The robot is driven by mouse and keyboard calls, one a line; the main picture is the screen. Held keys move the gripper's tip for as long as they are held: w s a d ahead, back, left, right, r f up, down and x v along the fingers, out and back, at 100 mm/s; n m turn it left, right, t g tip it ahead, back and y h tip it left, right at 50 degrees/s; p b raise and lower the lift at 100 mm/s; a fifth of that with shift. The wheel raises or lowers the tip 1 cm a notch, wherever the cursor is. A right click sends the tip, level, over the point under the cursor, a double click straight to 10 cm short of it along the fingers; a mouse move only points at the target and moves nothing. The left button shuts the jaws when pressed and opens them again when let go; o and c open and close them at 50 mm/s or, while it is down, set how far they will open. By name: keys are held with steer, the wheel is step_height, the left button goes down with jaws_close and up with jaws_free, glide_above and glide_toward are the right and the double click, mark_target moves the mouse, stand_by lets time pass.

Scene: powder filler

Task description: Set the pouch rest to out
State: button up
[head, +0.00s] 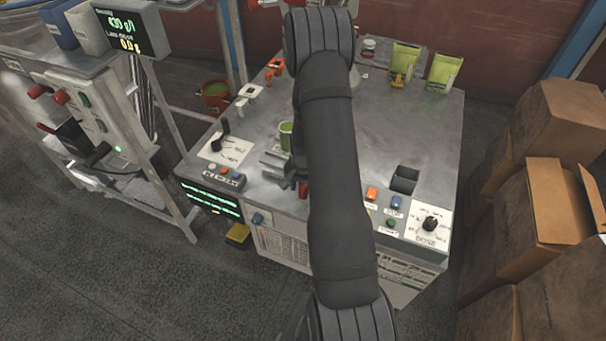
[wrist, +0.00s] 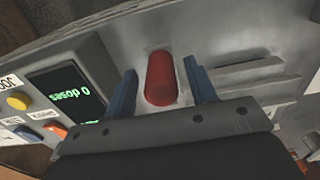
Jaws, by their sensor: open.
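In the wrist view a red rounded knob or handle (wrist: 160,80) sticks out of a grey machine face. My gripper (wrist: 163,92) is open, with one blue finger on each side of the knob. A gap shows beside each finger, and I cannot tell how deep the knob sits between them. In the head view my arm covers the middle of the machine, and my gripper (head: 280,170) shows only in part left of it. A small red part (head: 303,190) shows beside the arm. No label marks the pouch rest, so I cannot tell whether this knob belongs to it.
A display reading "0 doses" (wrist: 68,95) and a yellow button (wrist: 18,101) lie left of the knob. Raised ribs (wrist: 260,75) lie right. A green cup (head: 285,134) stands near my gripper. Green pouches (head: 443,72) stand at the back; cardboard boxes (head: 560,120) are stacked right.

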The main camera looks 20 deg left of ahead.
step_height(320, 180, up, 17)
stand_by(0.5)
steer(key=shift+f, duration=0.15)
step_height(320, 180, down, 17)
steer(key=shift+f, duration=0.1)
stand_by(0.9)
